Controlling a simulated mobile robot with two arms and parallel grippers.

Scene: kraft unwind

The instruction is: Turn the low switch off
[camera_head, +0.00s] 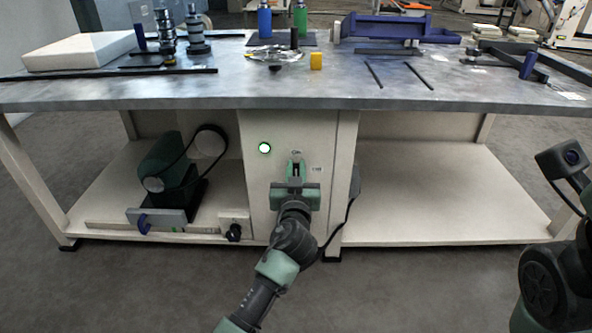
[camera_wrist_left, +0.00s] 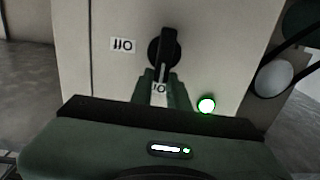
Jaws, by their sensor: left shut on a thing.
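The low switch is a black rotary handle (camera_wrist_left: 163,48) on the pale cabinet front (camera_wrist_left: 215,45) under the workbench. In the wrist view the handle points up and slightly right, with its lower end between my fingers. My left gripper (camera_head: 296,163) reaches the cabinet front and hides most of the switch in the head view. Its green fingers also show in the wrist view (camera_wrist_left: 161,88), shut on the handle. A lamp (camera_head: 265,148) beside the switch glows white with a green ring; it also shows in the wrist view (camera_wrist_left: 206,105). My right gripper is not in view.
A small label (camera_wrist_left: 123,45) sits beside the switch. A green motor with a belt (camera_head: 165,165) stands on the lower shelf left of the cabinet. The right lower shelf (camera_head: 440,200) is empty. The grey benchtop (camera_head: 330,90) overhangs the cabinet.

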